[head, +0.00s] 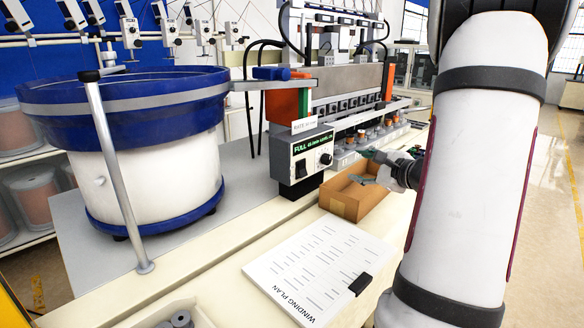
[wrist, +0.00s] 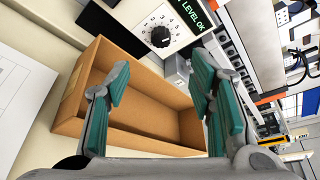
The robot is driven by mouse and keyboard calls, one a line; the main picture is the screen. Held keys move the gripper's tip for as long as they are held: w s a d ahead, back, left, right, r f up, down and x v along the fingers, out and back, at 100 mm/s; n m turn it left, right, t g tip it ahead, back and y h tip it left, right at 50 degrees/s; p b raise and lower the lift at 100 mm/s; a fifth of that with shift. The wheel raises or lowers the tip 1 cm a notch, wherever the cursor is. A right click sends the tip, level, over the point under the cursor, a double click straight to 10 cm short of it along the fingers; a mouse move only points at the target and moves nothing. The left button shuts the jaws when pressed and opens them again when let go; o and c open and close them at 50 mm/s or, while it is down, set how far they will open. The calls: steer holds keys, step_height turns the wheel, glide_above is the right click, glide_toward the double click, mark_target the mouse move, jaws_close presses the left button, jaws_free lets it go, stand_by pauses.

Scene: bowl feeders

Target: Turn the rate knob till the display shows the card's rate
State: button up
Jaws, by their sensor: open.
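The rate knob (head: 326,159) is a small black dial on the front of the white control box (head: 283,160). In the wrist view the knob (wrist: 160,37) sits inside a ring of scale marks, just beyond the fingertips. The display (head: 313,141) glows green and seems to read FULL and LEVEL OK; its figures are too small to read surely. The card (head: 304,124) stands on top of the box and starts with RATE; its number is unclear. My gripper (head: 362,170) is open and empty, near the knob and above the cardboard box, touching neither knob nor panel. It also shows in the wrist view (wrist: 160,70).
An open cardboard box (head: 343,205) stands below my gripper, in front of the machine. A winding plan board (head: 318,265) lies on the bench. A blue-rimmed bowl feeder (head: 150,150) stands left. Grey parts (head: 180,319) sit at the front edge.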

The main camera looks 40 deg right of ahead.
mark_target(328, 160)
steer(key=p+x, duration=0.1)
steer(key=x, duration=1.2)
steer(key=shift+w+d, duration=0.15)
steer(key=shift+w, duration=0.2)
steer(key=c, duration=1.2)
